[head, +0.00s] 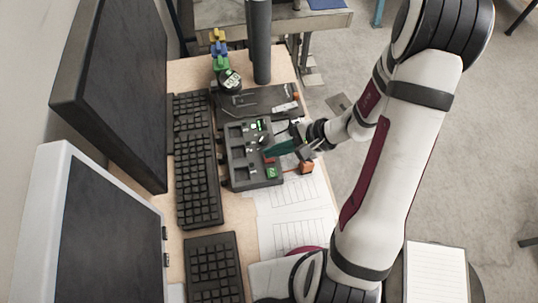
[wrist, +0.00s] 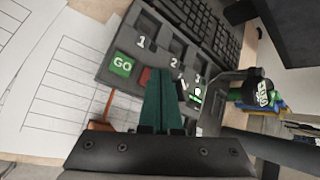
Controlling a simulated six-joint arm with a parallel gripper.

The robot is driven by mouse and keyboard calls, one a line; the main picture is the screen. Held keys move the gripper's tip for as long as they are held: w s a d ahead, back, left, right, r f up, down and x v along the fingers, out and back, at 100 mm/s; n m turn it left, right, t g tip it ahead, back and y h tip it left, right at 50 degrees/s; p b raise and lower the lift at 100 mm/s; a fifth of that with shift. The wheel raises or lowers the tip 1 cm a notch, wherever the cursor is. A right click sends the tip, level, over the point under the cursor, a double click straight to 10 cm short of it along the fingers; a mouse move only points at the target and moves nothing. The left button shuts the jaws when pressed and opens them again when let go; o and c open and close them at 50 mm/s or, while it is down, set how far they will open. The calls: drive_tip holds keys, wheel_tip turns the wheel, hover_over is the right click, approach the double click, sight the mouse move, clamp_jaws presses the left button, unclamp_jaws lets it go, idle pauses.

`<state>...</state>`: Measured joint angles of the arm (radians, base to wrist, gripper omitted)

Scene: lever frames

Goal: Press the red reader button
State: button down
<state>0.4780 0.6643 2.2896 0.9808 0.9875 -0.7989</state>
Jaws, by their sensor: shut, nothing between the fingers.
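The dark reader box (head: 240,172) sits on the desk, with numbered slots and small buttons; it also shows in the wrist view (wrist: 100,72). The red button (wrist: 144,76) lies beside the green GO button (wrist: 122,65) and is partly hidden by my fingers. In the head view a small red patch (head: 269,160) shows by my fingertips, above the GO button (head: 271,172). My gripper (wrist: 160,72) is shut and empty, its teal fingers pointing down at the box; it also shows in the head view (head: 270,152). I cannot tell whether the tips touch the box.
A keyboard (head: 196,165) and monitors (head: 110,85) stand left of the box. A small orange object (head: 305,168) lies right of it, near printed sheets (head: 295,215). A dark post (head: 258,40) and a stack of coloured pieces (head: 218,48) stand behind.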

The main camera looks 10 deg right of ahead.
drive_tip(key=shift+f, duration=0.35)
idle(0.6)
drive_tip(key=shift+r, duration=0.8)
drive_tip(key=shift+r, duration=2.55)
